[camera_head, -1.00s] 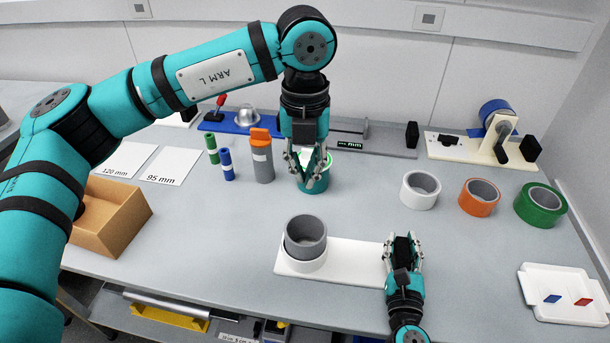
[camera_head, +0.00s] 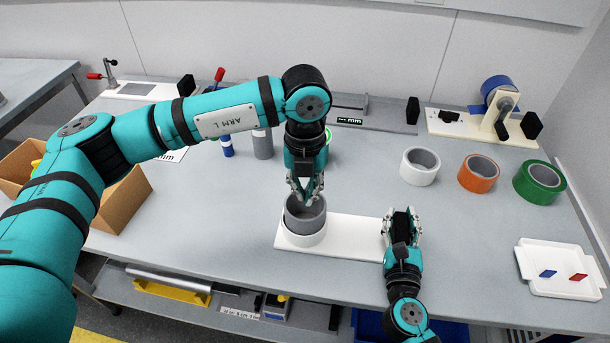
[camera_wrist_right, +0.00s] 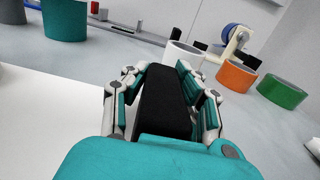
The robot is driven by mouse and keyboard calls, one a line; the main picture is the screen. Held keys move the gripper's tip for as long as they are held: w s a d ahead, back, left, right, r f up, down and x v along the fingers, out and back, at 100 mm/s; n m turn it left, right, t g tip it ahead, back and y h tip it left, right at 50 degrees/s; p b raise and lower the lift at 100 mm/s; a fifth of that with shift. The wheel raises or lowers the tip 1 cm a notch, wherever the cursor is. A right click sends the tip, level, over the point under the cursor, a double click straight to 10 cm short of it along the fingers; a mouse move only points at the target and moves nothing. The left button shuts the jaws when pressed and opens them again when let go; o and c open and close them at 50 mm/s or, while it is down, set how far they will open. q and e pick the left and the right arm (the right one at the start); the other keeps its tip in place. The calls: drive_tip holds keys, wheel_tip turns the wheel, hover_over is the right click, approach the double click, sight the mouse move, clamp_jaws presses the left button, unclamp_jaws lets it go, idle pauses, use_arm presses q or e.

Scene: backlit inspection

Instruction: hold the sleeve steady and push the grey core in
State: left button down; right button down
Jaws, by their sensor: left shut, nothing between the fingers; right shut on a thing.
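The white sleeve (camera_head: 303,240) stands on the left end of a white board (camera_head: 350,240). The grey core (camera_head: 304,228) sits upright in its top, with much of its wall showing above the rim. My left gripper (camera_head: 306,203) is shut and empty, its fingertips at the core's open top; whether they touch it I cannot tell. My right gripper (camera_head: 402,215) is shut on a black block (camera_head: 402,230) at the board's right end. The block (camera_wrist_right: 165,105) also shows between the fingers in the right wrist view. The sleeve's lower inside is hidden.
White (camera_head: 420,167), orange (camera_head: 478,174) and green (camera_head: 539,182) tape rolls stand at the right. A white tray (camera_head: 558,285) with blue and red pieces lies front right. A cardboard box (camera_head: 122,205) is at the left. A teal cup (camera_wrist_right: 65,22) stands behind.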

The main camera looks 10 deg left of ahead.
use_arm(q)
drive_tip(key=shift+f, duration=0.8)
drive_tip(key=shift+f, duration=0.7)
wheel_tip(320, 180, up, 15)
idle(1.0)
drive_tip(key=shift+f, duration=0.1)
use_arm(e)
drive_tip(key=c, duration=1)
unclamp_jaws()
